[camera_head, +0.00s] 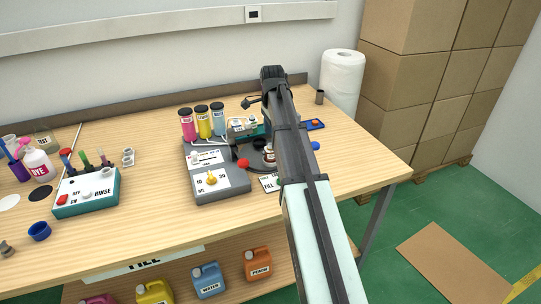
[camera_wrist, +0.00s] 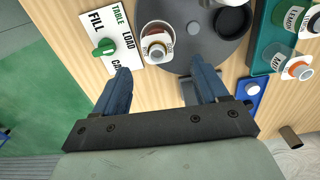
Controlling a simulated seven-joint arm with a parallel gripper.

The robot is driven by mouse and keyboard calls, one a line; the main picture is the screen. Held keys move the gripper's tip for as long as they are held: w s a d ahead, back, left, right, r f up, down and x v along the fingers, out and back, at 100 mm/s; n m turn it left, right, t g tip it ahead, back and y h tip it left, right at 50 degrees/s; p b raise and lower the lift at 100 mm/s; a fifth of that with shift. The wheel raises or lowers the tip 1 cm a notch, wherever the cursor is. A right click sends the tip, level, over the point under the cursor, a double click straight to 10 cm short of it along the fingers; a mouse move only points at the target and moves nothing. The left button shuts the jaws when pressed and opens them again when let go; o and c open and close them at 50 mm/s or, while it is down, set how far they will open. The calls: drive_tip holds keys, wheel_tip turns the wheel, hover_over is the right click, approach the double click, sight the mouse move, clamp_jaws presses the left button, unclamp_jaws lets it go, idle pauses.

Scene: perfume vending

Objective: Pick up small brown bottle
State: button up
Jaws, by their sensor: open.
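A small brown bottle (camera_head: 269,153) with a pale top stands on the dark round turntable in the head view, partly beside my arm. In the wrist view, a round vessel with reddish-brown contents and a white-labelled neck (camera_wrist: 157,46) shows near the turntable's edge; it looks like the same bottle seen from above. My gripper (camera_wrist: 162,67) is open, with its two blue-grey fingers spread just below the bottle in that view. The space between the fingers shows bare wood and nothing held. My arm hides part of the turntable in the head view.
The dark turntable (camera_wrist: 196,48) also bears an empty black cup (camera_wrist: 232,20). A FILL card with a green knob (camera_wrist: 106,47) lies left of the bottle. A teal rack (camera_wrist: 262,50) with labelled bottles stands right. The grey control box (camera_head: 214,182) is close by.

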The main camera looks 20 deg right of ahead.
sight(271, 153)
drive_tip(key=shift+s+a+f, duration=0.1)
drive_tip(key=shift+a+f, duration=0.05)
drive_tip(key=shift+f, duration=3.15)
drive_tip(key=c, duration=1.1)
drive_tip(key=shift+r, duration=0.15)
drive_tip(key=shift+c, duration=0.2)
